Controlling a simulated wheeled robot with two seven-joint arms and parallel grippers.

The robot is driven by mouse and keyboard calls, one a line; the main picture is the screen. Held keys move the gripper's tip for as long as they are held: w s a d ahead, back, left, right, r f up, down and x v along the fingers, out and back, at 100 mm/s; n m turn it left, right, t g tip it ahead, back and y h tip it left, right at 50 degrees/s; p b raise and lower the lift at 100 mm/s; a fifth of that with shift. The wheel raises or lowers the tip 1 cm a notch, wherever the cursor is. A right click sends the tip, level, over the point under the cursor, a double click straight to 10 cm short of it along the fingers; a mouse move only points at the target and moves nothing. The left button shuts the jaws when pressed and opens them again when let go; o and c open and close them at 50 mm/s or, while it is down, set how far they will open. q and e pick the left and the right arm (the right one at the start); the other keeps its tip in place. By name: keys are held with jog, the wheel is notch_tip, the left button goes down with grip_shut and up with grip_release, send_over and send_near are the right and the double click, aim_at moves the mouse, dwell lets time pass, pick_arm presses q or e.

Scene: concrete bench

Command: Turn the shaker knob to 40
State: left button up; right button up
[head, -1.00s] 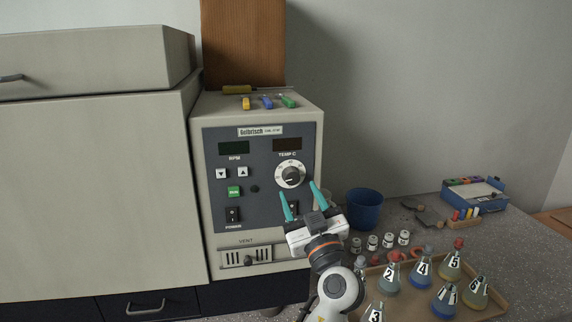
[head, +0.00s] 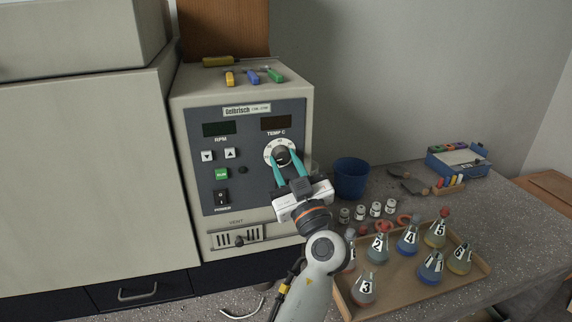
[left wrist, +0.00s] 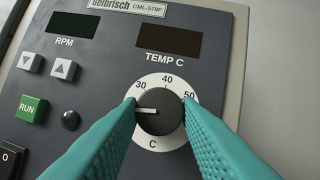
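The TEMP C knob (left wrist: 160,118) is a dark round knob on a white dial (left wrist: 160,82) marked 30, 40 and 50. Its white pointer line (left wrist: 146,110) points left, below the 30 label; the 40 is at the top. My left gripper (left wrist: 160,104) has its two teal fingers on either side of the knob, tips against its left and right edges. In the head view the left gripper (head: 286,156) reaches the dial on the grey shaker panel (head: 244,186) from below right. My right gripper is not in view.
RPM and TEMP C displays (head: 276,122) are dark. A green RUN button (head: 221,174) and power switch (head: 221,196) sit left of the knob. A blue cup (head: 351,180), small vials and a tray (head: 478,272) of numbered flasks stand to the right.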

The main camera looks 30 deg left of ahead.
pick_arm(q)
jog(key=shift+m, duration=0.5)
jog(key=shift+s+a+m+t+h+b, duration=0.1)
jog(key=shift+m+t+h+b, duration=0.3)
jog(key=shift+m, duration=0.4)
jog(key=shift+m+t+h, duration=0.3)
jog(key=shift+m+t, duration=0.5)
jog(key=shift+m, duration=0.4)
jog(key=m, duration=0.2)
jog(key=m+t+h+p, duration=0.1)
jog(key=m, duration=0.1)
jog(key=shift+s+a+r, duration=0.1)
jog(key=shift+s+r, duration=0.05)
jog(key=shift+r, duration=0.05)
jog(key=m+h+p, duration=0.2)
jog(key=m+p, duration=0.3)
jog(key=m+t+h+p, duration=0.1)
jog(key=m+h+p, duration=0.2)
jog(key=m+p, duration=0.2)
jog(key=r+m+h+p, duration=0.1)
jog(key=m+h+p, duration=0.1)
jog(key=m+p, duration=0.3)
jog(key=shift+s+a+m+t+h+p, duration=0.2)
jog(key=shift+a+m+t+h+p, duration=0.15)
jog(key=shift+p, duration=0.7)
jog(key=shift+d+f+m+p, duration=0.1)
jog(key=shift+f+m+p, duration=0.1)
jog(key=shift+m+p, duration=0.9)
